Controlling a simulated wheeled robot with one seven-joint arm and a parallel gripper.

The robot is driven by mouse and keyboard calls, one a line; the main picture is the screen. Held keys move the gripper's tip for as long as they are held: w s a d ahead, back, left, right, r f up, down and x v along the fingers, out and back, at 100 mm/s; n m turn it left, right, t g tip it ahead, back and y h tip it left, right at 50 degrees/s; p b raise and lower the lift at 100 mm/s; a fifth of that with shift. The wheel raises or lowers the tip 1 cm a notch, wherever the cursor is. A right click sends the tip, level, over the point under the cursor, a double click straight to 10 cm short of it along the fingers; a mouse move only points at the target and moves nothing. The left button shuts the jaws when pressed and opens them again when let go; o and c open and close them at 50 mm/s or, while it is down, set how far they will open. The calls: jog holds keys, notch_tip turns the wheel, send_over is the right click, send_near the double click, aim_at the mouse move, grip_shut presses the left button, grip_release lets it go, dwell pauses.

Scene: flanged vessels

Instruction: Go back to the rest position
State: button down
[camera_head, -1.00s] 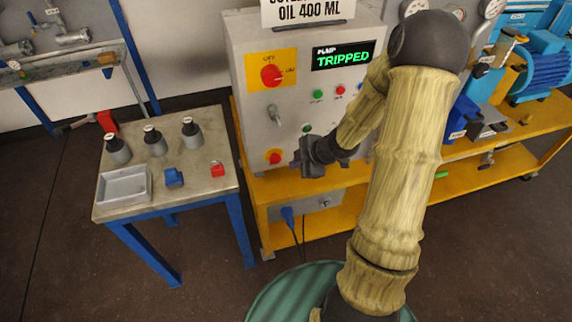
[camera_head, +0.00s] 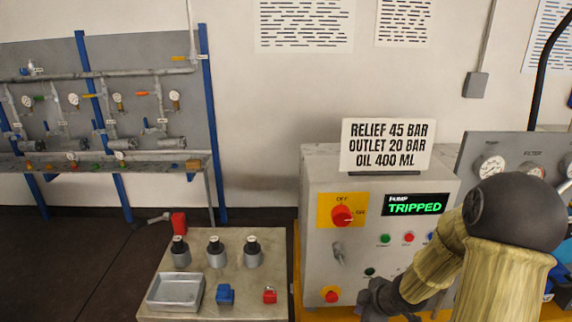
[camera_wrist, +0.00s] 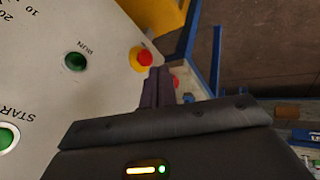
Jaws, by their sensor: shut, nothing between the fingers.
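My gripper (camera_head: 380,300) is at the lower edge of the head view, in front of the lower part of the grey control box (camera_head: 318,265). In the wrist view its dark fingers (camera_wrist: 157,88) are together with nothing between them. My arm rises to the right of it and covers the box's lower right part. The box has a green display (camera_head: 415,204) reading "TRIPPED", a red rotary switch (camera_head: 341,215) on a yellow plate, and a red button on yellow (camera_head: 331,295). In the wrist view the red button (camera_wrist: 142,59) lies just beyond the fingertips; I cannot tell the gap.
A small table (camera_head: 285,270) at the left bears three grey bottles, a grey tray (camera_head: 176,292), a blue item (camera_head: 225,294) and a red padlock-like item (camera_head: 269,295). A sign (camera_head: 387,145) stands on the box. A pipe rack (camera_head: 100,110) is behind left.

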jog(key=s+a+r+m+g+h, duration=0.1)
jog(key=s+a+r+m, duration=0.1)
jog(key=s+r+m, duration=0.2)
jog(key=s+a+r+m+g+h, duration=0.1)
jog(key=s+a+r+m+g, duration=0.1)
jog(key=s+m, duration=0.7)
notch_tip(320, 180, up, 3)
jog(key=shift+s+a+f+m+h, duration=0.1)
jog(key=shift+s+a+m+h, duration=0.15)
jog(key=shift+a+m, duration=0.4)
